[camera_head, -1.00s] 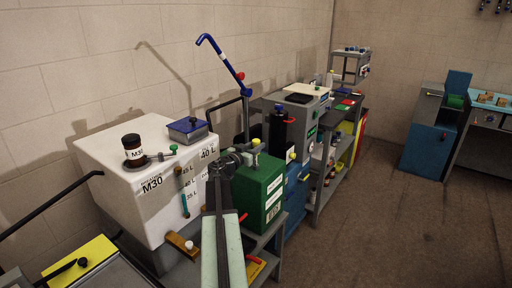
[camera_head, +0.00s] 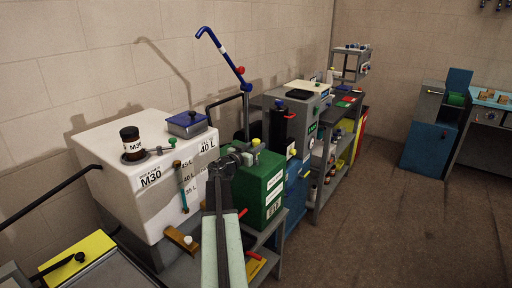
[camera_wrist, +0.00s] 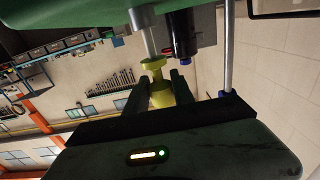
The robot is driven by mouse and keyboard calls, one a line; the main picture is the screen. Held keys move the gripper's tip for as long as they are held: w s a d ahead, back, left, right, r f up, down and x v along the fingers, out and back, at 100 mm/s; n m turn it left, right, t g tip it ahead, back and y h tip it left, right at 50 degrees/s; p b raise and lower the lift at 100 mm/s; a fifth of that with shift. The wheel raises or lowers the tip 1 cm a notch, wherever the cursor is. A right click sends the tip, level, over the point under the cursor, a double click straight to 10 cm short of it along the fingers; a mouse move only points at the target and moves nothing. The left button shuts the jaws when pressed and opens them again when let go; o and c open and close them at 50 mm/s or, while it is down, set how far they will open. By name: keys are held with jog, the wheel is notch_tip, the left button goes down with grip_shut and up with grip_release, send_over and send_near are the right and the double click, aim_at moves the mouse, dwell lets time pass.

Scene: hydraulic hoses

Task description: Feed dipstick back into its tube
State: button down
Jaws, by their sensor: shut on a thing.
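The dipstick's yellow handle (camera_wrist: 160,92) is between the two fingers of my gripper (camera_wrist: 168,88) in the wrist view, and the gripper is shut on it. A yellow disc and a grey shaft (camera_wrist: 143,30) run from the handle to the green tank (camera_wrist: 60,15); a yellow ring sits where they meet. I cannot tell how deep the dipstick is or whether the grey part is rod or tube. In the head view, my gripper (camera_head: 243,154) is at the top of the green tank (camera_head: 258,185), with the yellow handle (camera_head: 256,143) showing there.
A white tank (camera_head: 120,195) with a brown jar (camera_head: 131,143) and a blue-lidded box (camera_head: 187,124) stands left of the green tank. A blue-handled lever (camera_head: 221,54) rises behind it. A black cylinder (camera_head: 277,125) stands close behind. Floor (camera_head: 370,230) on the right is clear.

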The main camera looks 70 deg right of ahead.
jog(key=shift+f+b, duration=1.65)
jog(key=shift+f, duration=0.1)
jog(key=c, duration=1)
grip_release()
jog(key=shift+r, duration=0.1)
jog(key=v, duration=0.7)
jog(key=shift+a, duration=0.35)
